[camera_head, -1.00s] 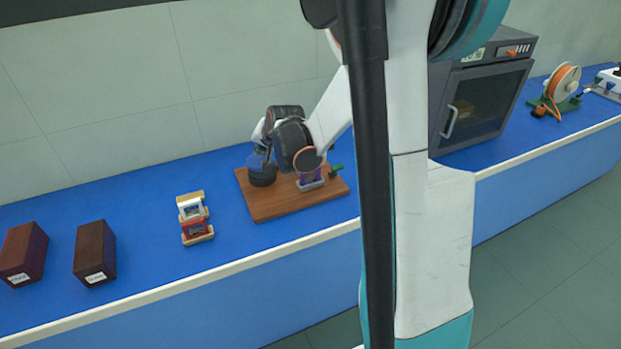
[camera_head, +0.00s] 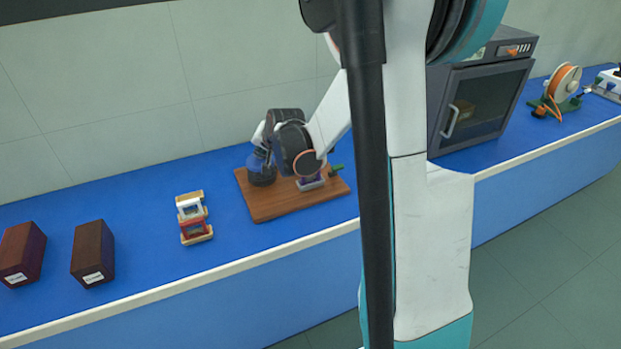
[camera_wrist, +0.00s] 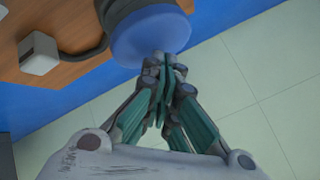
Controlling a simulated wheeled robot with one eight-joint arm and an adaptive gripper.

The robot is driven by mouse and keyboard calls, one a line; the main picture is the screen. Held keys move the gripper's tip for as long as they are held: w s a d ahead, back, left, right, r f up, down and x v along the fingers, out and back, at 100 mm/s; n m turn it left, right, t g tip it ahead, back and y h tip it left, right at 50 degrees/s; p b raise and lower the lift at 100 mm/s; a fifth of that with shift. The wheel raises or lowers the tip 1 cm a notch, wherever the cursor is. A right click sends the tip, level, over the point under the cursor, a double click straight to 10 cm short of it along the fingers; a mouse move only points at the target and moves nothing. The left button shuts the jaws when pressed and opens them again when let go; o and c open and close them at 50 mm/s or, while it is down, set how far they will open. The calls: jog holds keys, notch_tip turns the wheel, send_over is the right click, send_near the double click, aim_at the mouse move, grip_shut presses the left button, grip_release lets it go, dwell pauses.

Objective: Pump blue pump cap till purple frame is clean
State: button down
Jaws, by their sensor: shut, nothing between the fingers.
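The blue pump cap (camera_wrist: 150,35) is a round blue disc on a dark body in the wrist view. My gripper (camera_wrist: 165,58) is shut and empty, with its green fingertips together at the cap's edge; I cannot tell whether they touch it. In the head view the dark pump bottle (camera_head: 262,177) stands on the wooden board (camera_head: 275,207), and my wrist hides its top. The purple frame (camera_head: 311,184) stands on the board to the right of the bottle. My arm covers most of it, so its surface cannot be judged.
A rack with a white and a red frame (camera_head: 193,221) stands left of the board. Two brown blocks (camera_head: 94,250) (camera_head: 22,252) are farther left. A dark oven-like box (camera_head: 482,100) and an orange spool (camera_head: 564,82) are on the right.

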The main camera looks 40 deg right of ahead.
aim_at(263, 159)
jog(key=shift+f, duration=0.4)
jog(key=shift+r, duration=0.1)
dwell(0.4)
jog(key=shift+r+p, duration=0.5)
jog(key=shift+r, duration=0.5)
notch_tip(263, 159, up, 6)
jog(key=p, duration=0.4)
dwell(0.7)
